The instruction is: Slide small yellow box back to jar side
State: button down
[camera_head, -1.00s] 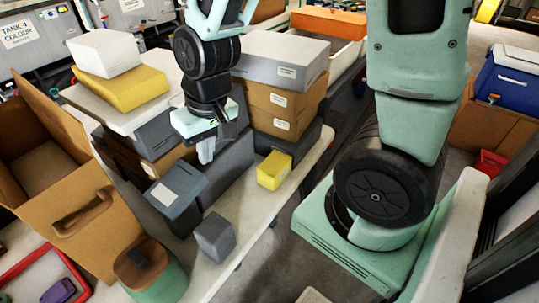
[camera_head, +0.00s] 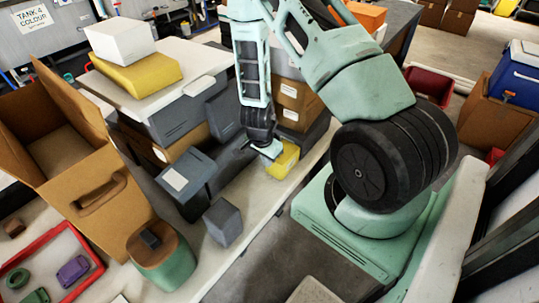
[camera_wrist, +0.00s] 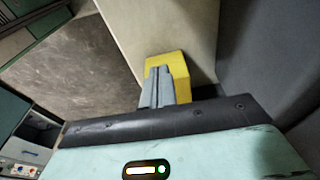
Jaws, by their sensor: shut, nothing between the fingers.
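The small yellow box (camera_head: 286,160) sits on the pale bench top near its right-hand long edge, beside the stacked boxes. My gripper (camera_head: 268,153) is low at the box's left side in the head view, partly covering it. In the wrist view the shut, empty fingers (camera_wrist: 158,85) overlap the near face of the yellow box (camera_wrist: 181,72); I cannot tell whether they touch it. The green jar with a brown lid (camera_head: 165,268) stands at the near end of the bench, with a dark block on its lid.
A small grey block (camera_head: 223,222) and a taller grey box (camera_head: 184,181) stand between the yellow box and the jar. Stacked boxes (camera_head: 293,104) rise behind my gripper. An open cardboard box (camera_head: 95,190) is at left. A bare bench strip (camera_head: 262,195) runs along the edge.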

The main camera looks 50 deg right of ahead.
jog(key=p, duration=0.4)
send_near(285, 148)
jog(key=f, duration=0.5)
jog(key=shift+s+d+f, duration=0.15)
jog(key=shift+s+d, duration=0.1)
jog(key=shift+s, duration=0.15)
jog(key=shift+a+f+p, duration=0.2)
jog(key=shift+f+p, duration=0.1)
jog(key=shift+p, duration=0.15)
jog(key=shift+f+b, duration=0.5)
jog(key=shift+f, duration=0.15)
jog(key=shift+s+a+f, duration=0.1)
